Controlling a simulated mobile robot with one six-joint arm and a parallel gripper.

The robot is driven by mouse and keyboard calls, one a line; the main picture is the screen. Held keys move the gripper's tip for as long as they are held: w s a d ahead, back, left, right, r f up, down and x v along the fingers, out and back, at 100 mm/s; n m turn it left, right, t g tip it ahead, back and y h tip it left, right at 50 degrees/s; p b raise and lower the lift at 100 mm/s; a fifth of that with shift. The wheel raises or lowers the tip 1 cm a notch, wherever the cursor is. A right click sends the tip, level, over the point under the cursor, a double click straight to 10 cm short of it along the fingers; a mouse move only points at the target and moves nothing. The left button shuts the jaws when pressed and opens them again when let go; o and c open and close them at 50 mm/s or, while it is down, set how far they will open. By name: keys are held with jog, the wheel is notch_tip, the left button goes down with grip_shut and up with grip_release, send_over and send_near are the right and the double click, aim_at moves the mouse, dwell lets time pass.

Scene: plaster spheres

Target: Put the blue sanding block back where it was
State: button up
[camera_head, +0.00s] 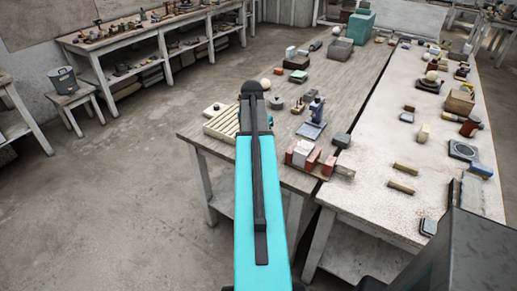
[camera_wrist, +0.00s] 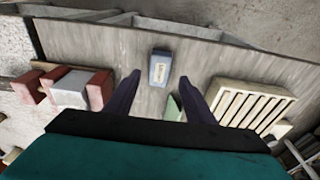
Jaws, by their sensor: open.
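The blue sanding block (camera_wrist: 160,68), small with a pale label on top, lies on the grey wooden bench near its edge in the wrist view. My gripper (camera_wrist: 161,80) is open, with its two dark fingers apart and the block showing beyond and between their tips. Nothing is held between the fingers. In the head view my arm covers that part of the bench, so I cannot make out the block or the fingertips there.
A slatted wooden rack (camera_wrist: 250,103) lies right of the block, and red and white blocks (camera_wrist: 70,90) stand left. A green piece (camera_wrist: 173,107) shows by the right finger. In the head view a blue stand (camera_head: 313,122) and a dark block (camera_head: 341,140) are nearby.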

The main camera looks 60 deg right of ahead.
jog(key=shift+a+r+b, duration=0.2)
jog(key=shift+r+b, duration=0.05)
jog(key=shift+r, duration=1.15)
jog(key=shift+a+r+b, duration=0.2)
jog(key=shift+r+b, duration=0.05)
jog(key=shift+r, duration=1.1)
